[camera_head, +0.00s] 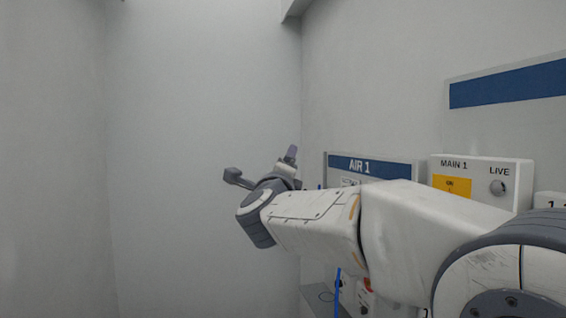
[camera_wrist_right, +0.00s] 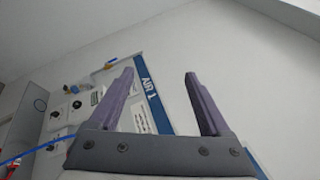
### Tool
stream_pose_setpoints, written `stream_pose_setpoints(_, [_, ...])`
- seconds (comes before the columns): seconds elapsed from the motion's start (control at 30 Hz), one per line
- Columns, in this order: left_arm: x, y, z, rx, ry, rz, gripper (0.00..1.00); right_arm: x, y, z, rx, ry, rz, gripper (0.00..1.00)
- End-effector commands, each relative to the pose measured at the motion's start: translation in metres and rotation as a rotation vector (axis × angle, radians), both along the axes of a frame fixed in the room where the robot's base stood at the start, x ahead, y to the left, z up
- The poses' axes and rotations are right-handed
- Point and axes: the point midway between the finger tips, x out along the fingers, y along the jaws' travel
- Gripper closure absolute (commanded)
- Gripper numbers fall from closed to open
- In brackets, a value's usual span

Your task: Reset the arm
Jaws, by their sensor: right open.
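My right arm comes in from the right in the head view and reaches across in front of the panels. Its gripper (camera_head: 262,166) is at the arm's far end, with its two fingers spread apart. In the right wrist view the gripper (camera_wrist_right: 160,76) is open, with two purple-grey fingers and nothing between them. Behind the fingers are the pale wall and part of the AIR 1 panel (camera_wrist_right: 150,103). My left gripper is in neither view.
The AIR 1 panel (camera_head: 376,167) stands behind my right arm, partly hidden. A blue cable (camera_wrist_right: 30,153) shows at lower left. The left side is bare wall.

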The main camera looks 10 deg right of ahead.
Motion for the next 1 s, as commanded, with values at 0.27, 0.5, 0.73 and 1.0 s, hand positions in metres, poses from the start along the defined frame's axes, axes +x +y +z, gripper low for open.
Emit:
stream_pose_setpoints(0.27, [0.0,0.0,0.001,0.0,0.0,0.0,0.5,0.0,0.005,-0.001,-0.02,0.013,0.018,0.19])
stream_pose_setpoints(0.5, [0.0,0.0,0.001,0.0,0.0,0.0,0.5,0.004,0.006,-0.016,-0.094,0.06,0.034,0.19])
stream_pose_setpoints(0.73, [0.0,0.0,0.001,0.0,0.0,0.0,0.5,0.008,0.015,-0.147,-0.658,0.44,0.228,0.19])
stream_pose_setpoints(1.0, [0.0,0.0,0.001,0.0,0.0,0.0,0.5,-0.073,-0.008,-0.331,-1.267,0.914,0.629,0.19])
